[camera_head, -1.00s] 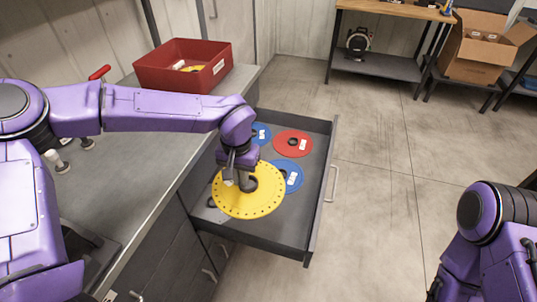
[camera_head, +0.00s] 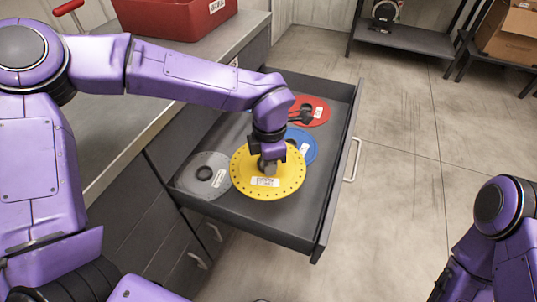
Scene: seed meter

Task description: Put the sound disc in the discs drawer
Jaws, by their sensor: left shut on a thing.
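The yellow disc (camera_head: 287,186), with small holes around its rim and a white label, is over the open drawer (camera_head: 335,150). My left gripper (camera_head: 268,167) points down and is shut on the yellow disc near its middle, hiding the hub. I cannot tell whether the disc touches the drawer floor. A grey disc (camera_head: 192,182) lies in the drawer to its left, with a white label. A blue disc (camera_head: 309,152) and a red disc (camera_head: 321,106) lie behind it, partly hidden by my arm. My right gripper is out of view; only part of that arm shows.
The drawer's front panel with its handle (camera_head: 353,160) faces the clear floor on the right. A red bin (camera_head: 170,22) stands on the grey counter (camera_head: 100,135). A dark shelf and a cardboard box (camera_head: 508,35) are at the back right.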

